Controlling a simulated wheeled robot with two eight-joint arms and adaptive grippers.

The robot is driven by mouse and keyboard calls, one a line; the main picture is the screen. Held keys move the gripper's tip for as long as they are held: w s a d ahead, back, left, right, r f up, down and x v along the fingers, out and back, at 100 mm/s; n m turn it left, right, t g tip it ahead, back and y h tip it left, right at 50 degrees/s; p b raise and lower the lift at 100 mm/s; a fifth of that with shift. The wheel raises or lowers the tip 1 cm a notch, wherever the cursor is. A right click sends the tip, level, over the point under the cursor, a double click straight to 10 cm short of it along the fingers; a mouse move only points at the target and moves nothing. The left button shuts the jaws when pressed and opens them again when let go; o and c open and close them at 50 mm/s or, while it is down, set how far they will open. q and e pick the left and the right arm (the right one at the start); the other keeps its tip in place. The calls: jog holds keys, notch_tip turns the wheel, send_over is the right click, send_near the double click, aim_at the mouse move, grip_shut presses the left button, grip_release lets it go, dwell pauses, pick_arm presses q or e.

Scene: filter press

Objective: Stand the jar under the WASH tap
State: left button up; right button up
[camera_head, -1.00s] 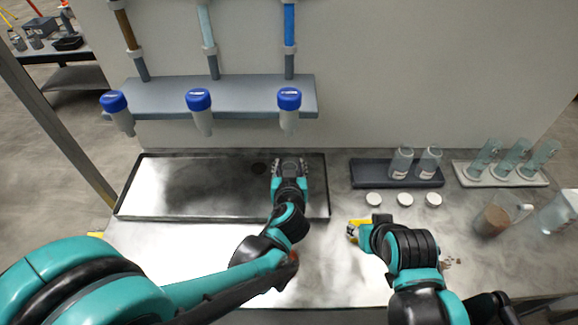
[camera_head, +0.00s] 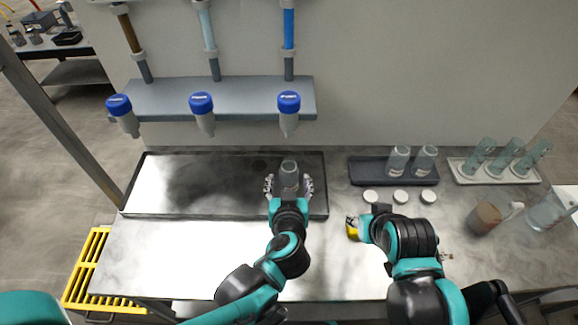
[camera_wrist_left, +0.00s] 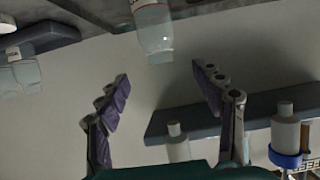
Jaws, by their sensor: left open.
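A clear jar (camera_head: 289,172) stands upright on the right part of the dark tray (camera_head: 228,211). In the head view it is in line below the rightmost blue-capped tap (camera_head: 289,118); the tap labels are too small to read. My left gripper (camera_head: 289,188) is open, with a finger on each side of the jar's near side and gaps between. In the left wrist view, which is upside down, the jar (camera_wrist_left: 153,32) is beyond the spread fingers (camera_wrist_left: 165,100), with nothing held between them. My right gripper (camera_head: 353,228) is low over the counter beside a yellow part; its fingers are unclear.
Two more taps (camera_head: 201,112) hang left along the grey shelf (camera_head: 240,98). Two jars stand in a dark tray (camera_head: 370,180) at right, with three white lids (camera_head: 400,196) in front. A light rack (camera_head: 480,178) holds glassware. The tray's left part is clear.

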pick_arm(q)
jog(key=s+a+g, duration=0.3)
jog(key=s+a, duration=0.2)
jog(key=a, duration=0.4)
jog(key=s+a+g, duration=0.3)
jog(key=s+a, duration=0.2)
jog(key=a, duration=0.3)
jog(key=shift+s+a+r+g, duration=0.15)
jog(key=shift+s+a+g, duration=0.05)
jog(key=shift+a+g, duration=0.15)
